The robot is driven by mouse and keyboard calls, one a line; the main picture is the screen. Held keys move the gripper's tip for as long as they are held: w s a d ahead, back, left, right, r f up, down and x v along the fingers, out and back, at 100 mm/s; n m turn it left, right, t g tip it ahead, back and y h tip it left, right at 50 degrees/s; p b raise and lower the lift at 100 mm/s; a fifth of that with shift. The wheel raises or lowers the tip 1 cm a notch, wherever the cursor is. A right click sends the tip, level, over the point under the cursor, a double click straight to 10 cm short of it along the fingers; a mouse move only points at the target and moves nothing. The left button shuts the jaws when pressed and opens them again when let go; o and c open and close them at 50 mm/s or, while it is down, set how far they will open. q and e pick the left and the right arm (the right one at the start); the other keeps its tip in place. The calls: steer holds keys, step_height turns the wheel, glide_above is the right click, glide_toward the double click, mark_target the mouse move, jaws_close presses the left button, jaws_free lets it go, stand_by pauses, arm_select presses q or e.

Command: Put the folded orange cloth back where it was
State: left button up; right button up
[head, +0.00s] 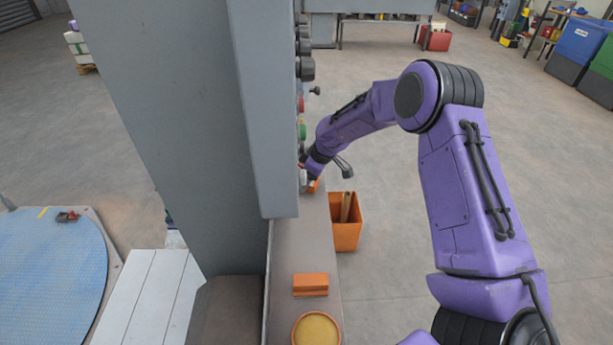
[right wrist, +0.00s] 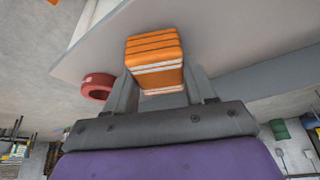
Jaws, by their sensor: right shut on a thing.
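The folded orange cloth (right wrist: 153,46), with pale and dark stripes, is between the grey fingers of my right gripper (right wrist: 160,85) in the right wrist view. The gripper is shut on it. A pale flat surface shows beyond the cloth; I cannot tell whether the cloth touches it. In the head view my right gripper (head: 308,179) is at the far part of the narrow grey ledge (head: 302,240), beside the machine column, partly hidden by it. A small bit of orange (head: 315,186) shows there. My left gripper is not in view.
An orange block-like thing (head: 310,284) and a round dish with yellow contents (head: 316,330) sit on the near ledge. An orange bin (head: 346,235) stands right of the ledge. The tall grey column (head: 175,120) blocks the left. A red ring (right wrist: 97,87) lies left of the cloth.

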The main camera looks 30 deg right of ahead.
steer(key=shift+s, duration=0.1)
steer(key=o, duration=0.9)
steer(key=shift+f, duration=0.1)
steer(key=shift+o, duration=0.2)
steer(key=shift+r, duration=0.3)
steer(key=b+v, duration=0.1)
steer(key=v, duration=1)
steer(key=shift+r, duration=0.35)
steer(key=shift+s, duration=0.15)
